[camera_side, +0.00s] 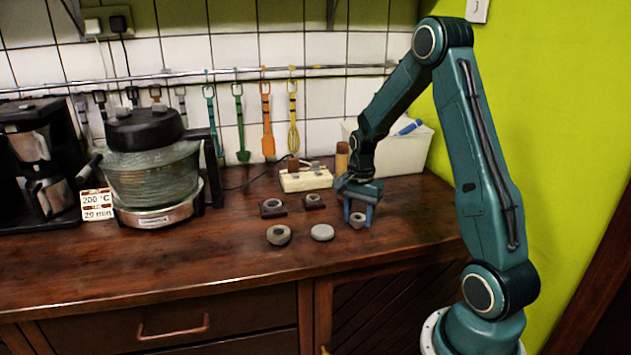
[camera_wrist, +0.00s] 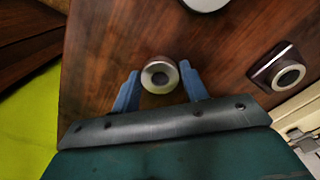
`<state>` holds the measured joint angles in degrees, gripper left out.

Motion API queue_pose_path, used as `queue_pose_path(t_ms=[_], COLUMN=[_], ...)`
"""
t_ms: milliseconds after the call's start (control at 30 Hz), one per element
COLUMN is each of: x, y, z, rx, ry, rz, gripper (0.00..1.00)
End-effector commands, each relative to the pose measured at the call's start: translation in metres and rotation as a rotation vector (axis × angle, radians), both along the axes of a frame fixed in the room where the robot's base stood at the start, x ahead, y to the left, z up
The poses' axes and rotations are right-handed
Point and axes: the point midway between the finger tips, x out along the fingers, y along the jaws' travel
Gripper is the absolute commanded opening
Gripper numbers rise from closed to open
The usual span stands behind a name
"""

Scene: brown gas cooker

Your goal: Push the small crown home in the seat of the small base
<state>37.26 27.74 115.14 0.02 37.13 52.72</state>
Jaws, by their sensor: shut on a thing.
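The small crown (camera_wrist: 160,75), a grey ring with a dark centre, sits between the blue fingers of my gripper (camera_wrist: 160,82) in the wrist view. My gripper (camera_side: 358,212) is shut on it, low over the counter, and the crown shows below the fingers in the side view (camera_side: 357,221). Whether it touches the wood I cannot tell. A dark square base (camera_side: 314,201) with a round pale seat, likely the small base, lies left of my gripper, apart from the crown. It also shows at the right of the wrist view (camera_wrist: 285,68). Another, larger-looking dark base (camera_side: 272,208) lies further left.
A grey ring piece (camera_side: 279,235) and a pale round disc (camera_side: 322,232) lie in front of the bases. A pale wooden block (camera_side: 306,179) with upright pieces and a white bin (camera_side: 405,148) stand behind. The left front counter is clear.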

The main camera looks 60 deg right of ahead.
Motion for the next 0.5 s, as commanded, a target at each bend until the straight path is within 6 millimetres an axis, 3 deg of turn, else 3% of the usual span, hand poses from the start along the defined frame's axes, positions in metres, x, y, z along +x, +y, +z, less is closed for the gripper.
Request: queue_pose_path(t_ms=[267, 500], x=[0.0, 0.001], y=[0.0, -0.001], z=[0.005, 0.029], rx=[-0.001, -0.003], ry=[-0.001, -0.004], rz=[0.0, 0.0], gripper=[0.2, 0.2])
